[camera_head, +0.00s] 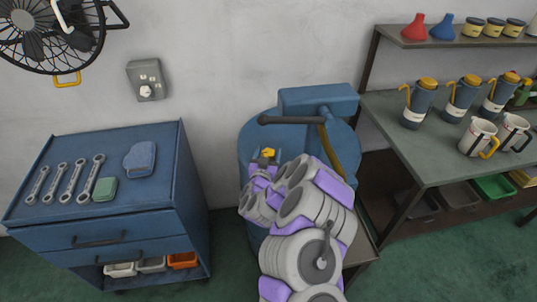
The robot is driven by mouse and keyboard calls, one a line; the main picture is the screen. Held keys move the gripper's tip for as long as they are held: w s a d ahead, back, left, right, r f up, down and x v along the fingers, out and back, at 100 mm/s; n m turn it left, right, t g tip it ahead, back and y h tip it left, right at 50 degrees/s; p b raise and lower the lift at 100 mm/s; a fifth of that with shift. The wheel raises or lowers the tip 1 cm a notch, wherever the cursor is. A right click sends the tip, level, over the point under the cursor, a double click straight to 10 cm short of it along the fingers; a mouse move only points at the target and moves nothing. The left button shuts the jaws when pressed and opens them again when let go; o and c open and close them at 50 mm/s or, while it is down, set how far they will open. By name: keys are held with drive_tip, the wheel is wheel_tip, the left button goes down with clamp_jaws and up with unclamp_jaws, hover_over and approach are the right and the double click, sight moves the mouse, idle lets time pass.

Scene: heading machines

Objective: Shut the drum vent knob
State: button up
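A blue drum-like machine (257,140) stands against the wall in the middle of the view. A small yellow knob (268,153) shows on its upper front, just beyond the end of my arm. I take it for the vent knob; how far it is turned is too small to tell. My gripper (264,168) is right at the knob, at its near side. Whether it touches the knob cannot be told. My grey and purple arm hides the fingers in part and much of the drum's front.
A dark lever (290,120) lies across the drum's top. At left is a blue tool cabinet (95,218) with several wrenches. At right, a workbench (400,140) holds bottles and mugs, below a shelf (400,38). Green floor (228,250) is clear between cabinet and drum.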

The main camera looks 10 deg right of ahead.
drive_tip(key=shift+a, duration=0.1)
drive_tip(key=c, duration=0.8)
drive_tip(key=shift+a+m+h, duration=0.1)
drive_tip(key=shift+m+h, duration=0.3)
drive_tip(key=shift+h, duration=0.1)
drive_tip(key=shift+a+m+g+h+b, duration=0.1)
drive_tip(key=shift+m+g+h+b, duration=0.3)
drive_tip(key=shift+g+h+b, duration=0.15)
drive_tip(key=m+g+h, duration=0.3)
drive_tip(key=h, duration=0.1)
drive_tip(key=shift+w+r+h, duration=0.1)
drive_tip(key=shift+h, duration=0.15)
drive_tip(key=m+g+h, duration=0.1)
drive_tip(key=m+g, duration=0.1)
drive_tip(key=m+g+h, duration=0.2)
drive_tip(key=g, duration=0.1)
drive_tip(key=shift+d+m+g, duration=0.2)
drive_tip(key=shift+m+g, duration=0.1)
drive_tip(key=shift+g, duration=0.05)
drive_tip(key=shift+m+g+h, duration=0.6)
drive_tip(key=shift+m+g, duration=0.5)
drive_tip(key=shift+g, duration=0.4)
drive_tip(key=shift+m+g, duration=0.4)
drive_tip(key=shift+g, duration=0.4)
drive_tip(key=o, duration=0.9)
